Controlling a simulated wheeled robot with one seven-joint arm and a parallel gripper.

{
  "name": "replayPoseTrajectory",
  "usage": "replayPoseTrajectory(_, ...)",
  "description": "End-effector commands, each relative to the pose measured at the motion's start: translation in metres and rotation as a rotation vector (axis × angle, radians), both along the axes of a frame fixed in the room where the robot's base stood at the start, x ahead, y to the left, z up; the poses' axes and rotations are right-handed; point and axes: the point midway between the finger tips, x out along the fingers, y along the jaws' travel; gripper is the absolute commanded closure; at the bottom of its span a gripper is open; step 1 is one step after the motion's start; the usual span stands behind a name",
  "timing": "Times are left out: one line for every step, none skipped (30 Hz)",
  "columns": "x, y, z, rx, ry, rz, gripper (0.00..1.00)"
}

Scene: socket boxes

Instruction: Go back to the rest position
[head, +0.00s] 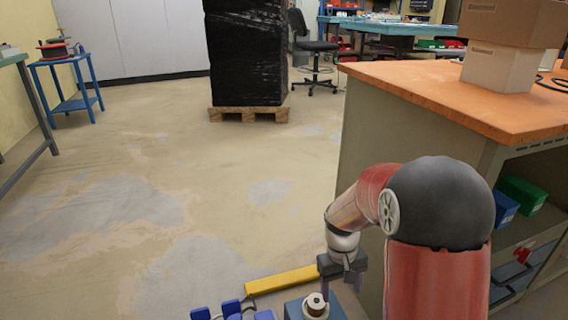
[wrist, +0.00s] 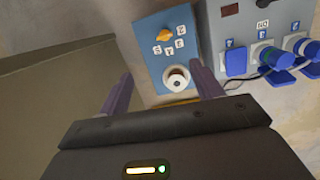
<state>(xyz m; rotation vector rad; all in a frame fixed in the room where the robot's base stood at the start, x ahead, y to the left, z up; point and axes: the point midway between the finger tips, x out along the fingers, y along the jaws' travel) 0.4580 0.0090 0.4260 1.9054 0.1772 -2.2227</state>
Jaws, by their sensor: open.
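My gripper (head: 342,284) hangs at the bottom of the head view, at the end of my red and grey arm. Its two purple fingers are apart with nothing between them in the wrist view (wrist: 161,72). Just beyond the fingertips is a blue box (wrist: 150,62) with an orange knob (wrist: 165,34), small white labels and a white round fitting (wrist: 175,84). The top of this blue box also shows under my gripper in the head view (head: 293,309). I cannot tell whether a finger touches it.
A grey socket box (wrist: 222,35) with several blue sockets stands beside the blue box. A yellow bar (head: 282,280) lies behind them. An orange-topped workbench (head: 430,90) with cartons stands close at right. A black-wrapped pallet load (head: 246,55) stands farther back. The floor at left is open.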

Motion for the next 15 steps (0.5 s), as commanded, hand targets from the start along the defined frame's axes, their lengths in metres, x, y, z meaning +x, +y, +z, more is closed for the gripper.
replayPoseTrajectory(-0.008,-0.001,0.034,0.006,-0.051,-0.016,0.35)
replayPoseTrajectory(-0.012,-0.002,0.048,0.01,-0.076,-0.025,0.35)
replayPoseTrajectory(-0.019,-0.002,0.067,0.014,-0.109,-0.038,0.35)
replayPoseTrajectory(-0.025,-0.003,0.081,0.019,-0.135,-0.048,0.35)
replayPoseTrajectory(-0.031,-0.004,0.094,0.022,-0.161,-0.056,0.35)
replayPoseTrajectory(-0.04,-0.004,0.111,0.027,-0.194,-0.067,0.35)
replayPoseTrajectory(-0.047,-0.005,0.123,0.03,-0.219,-0.076,0.35)
replayPoseTrajectory(-0.054,-0.006,0.135,0.035,-0.245,-0.085,0.35)
replayPoseTrajectory(-0.064,-0.006,0.149,0.041,-0.278,-0.097,0.35)
replayPoseTrajectory(-0.071,-0.007,0.16,0.046,-0.304,-0.106,0.35)
replayPoseTrajectory(-0.079,-0.007,0.17,0.051,-0.328,-0.115,0.35)
replayPoseTrajectory(-0.09,-0.008,0.182,0.056,-0.361,-0.126,0.35)
replayPoseTrajectory(-0.097,-0.008,0.191,0.061,-0.387,-0.134,0.35)
replayPoseTrajectory(-0.106,-0.008,0.199,0.066,-0.412,-0.142,0.35)
replayPoseTrajectory(-0.117,-0.009,0.209,0.073,-0.444,-0.152,0.35)
